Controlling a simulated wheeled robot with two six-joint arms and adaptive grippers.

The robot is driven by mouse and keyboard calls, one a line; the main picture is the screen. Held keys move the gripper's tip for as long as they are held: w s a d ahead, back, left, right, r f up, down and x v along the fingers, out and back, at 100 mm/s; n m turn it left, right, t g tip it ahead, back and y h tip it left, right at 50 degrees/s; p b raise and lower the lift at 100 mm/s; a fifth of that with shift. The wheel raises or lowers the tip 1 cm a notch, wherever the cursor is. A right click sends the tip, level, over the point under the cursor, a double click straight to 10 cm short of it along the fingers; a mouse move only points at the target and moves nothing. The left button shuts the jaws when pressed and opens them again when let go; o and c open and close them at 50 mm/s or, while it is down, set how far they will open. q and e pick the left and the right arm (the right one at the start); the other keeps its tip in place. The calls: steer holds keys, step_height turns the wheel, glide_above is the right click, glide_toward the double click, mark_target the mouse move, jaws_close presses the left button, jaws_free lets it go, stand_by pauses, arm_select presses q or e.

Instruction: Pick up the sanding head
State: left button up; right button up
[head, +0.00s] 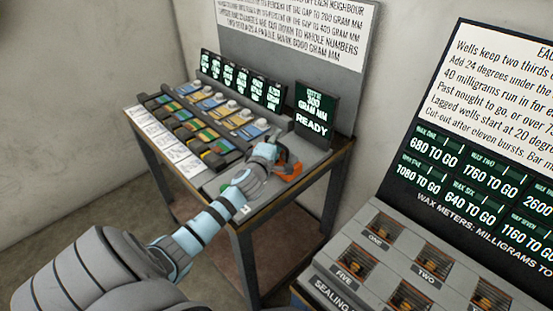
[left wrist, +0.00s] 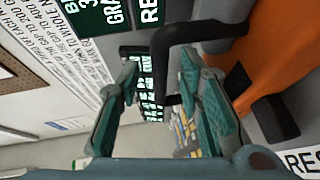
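An orange piece (head: 290,170) with dark parts, which I take for the sanding head, sits at the front right of the bench. In the left wrist view, its orange body (left wrist: 265,50) fills the upper right, and a bent black handle (left wrist: 165,50) shows beside it. My left gripper (head: 268,151) is just left of the orange piece in the head view. In the left wrist view its two teal fingers (left wrist: 165,95) are spread apart, with the black handle showing across the gap. I cannot tell whether they touch it. My right gripper is not in view.
The bench (head: 236,222) carries rows of coloured trays (head: 205,110), white cards (head: 165,140) and small green displays (head: 240,78). A dark READY screen (head: 313,118) stands behind the orange piece. A second console (head: 400,255) with numbered wells stands at the right.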

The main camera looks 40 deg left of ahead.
arm_select(q)
jaws_close()
steer(key=shift+r, duration=0.1)
stand_by(0.4)
